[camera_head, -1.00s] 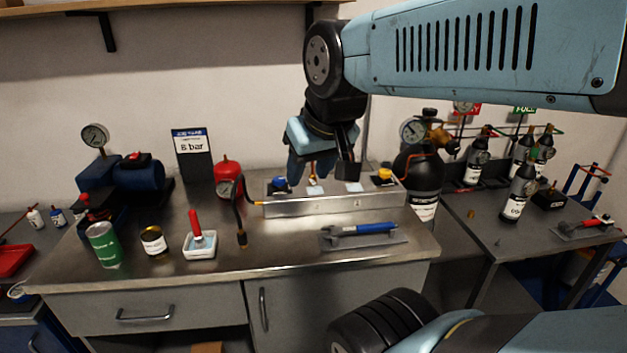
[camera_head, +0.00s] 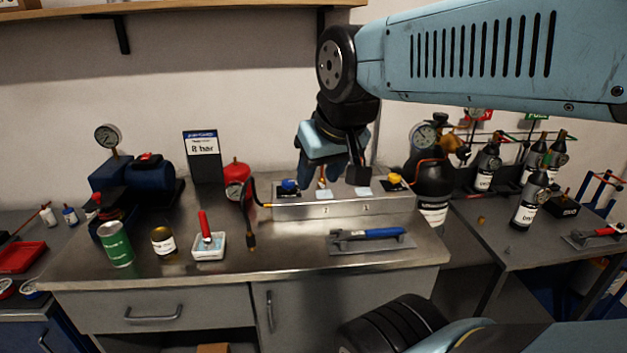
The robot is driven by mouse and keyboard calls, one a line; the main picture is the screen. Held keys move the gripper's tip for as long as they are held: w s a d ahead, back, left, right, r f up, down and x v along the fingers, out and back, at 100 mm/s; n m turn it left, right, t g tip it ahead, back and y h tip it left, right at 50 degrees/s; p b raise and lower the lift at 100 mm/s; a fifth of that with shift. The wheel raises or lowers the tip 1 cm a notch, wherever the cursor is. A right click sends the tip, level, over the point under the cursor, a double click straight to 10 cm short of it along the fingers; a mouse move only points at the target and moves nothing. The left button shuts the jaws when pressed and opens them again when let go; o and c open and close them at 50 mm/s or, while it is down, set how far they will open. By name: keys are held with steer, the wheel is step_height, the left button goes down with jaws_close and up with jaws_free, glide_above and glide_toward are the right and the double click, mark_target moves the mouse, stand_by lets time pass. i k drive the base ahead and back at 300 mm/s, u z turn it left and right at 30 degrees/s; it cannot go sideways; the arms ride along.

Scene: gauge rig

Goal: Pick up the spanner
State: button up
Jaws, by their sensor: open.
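The spanner (camera_head: 375,233) has a blue handle and a grey metal head. It lies flat on a grey mat (camera_head: 403,242) near the right front of the metal bench, head to the left.
A brush in a white tray (camera_head: 209,252), a small jar (camera_head: 163,240) and a green can (camera_head: 115,243) stand left of the spanner. A bent hose with a brass end (camera_head: 249,232) rises between. A black cylinder (camera_head: 433,182) stands at the right. The bench front (camera_head: 300,262) is clear.

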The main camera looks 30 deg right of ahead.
mark_target(344, 235)
steer(key=u, duration=0.5)
steer(key=k, duration=1.35)
steer(key=z, duration=1.1)
steer(key=i, duration=1)
steer(key=z, duration=0.05)
